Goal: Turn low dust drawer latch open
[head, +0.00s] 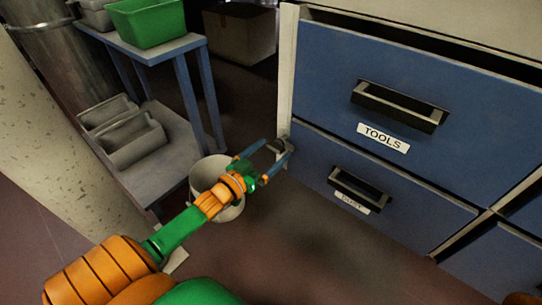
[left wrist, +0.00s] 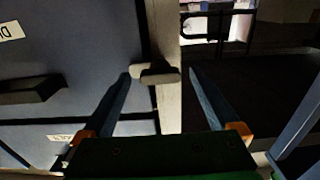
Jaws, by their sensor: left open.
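The dust drawer (head: 362,195) is the low blue drawer with a dark handle and a white "DUST" label. It looks shut in the head view. Its latch (left wrist: 155,74) is a small pale grey bar on the cabinet's edge post, lying across the picture in the left wrist view. In the head view the latch is small and partly hidden by my gripper. My left gripper (head: 277,148) is open at the cabinet's left edge. In the left wrist view its fingertips (left wrist: 160,72) are on either side of the latch; I cannot tell whether they touch it. My right gripper is not in view.
The "TOOLS" drawer (head: 415,100) is directly above. A pale bucket (head: 231,211) stands on the floor under my left forearm. A blue-legged shelf (head: 160,48) with a green bin (head: 150,22) and grey bins (head: 130,137) is on the left. Floor before the cabinet is clear.

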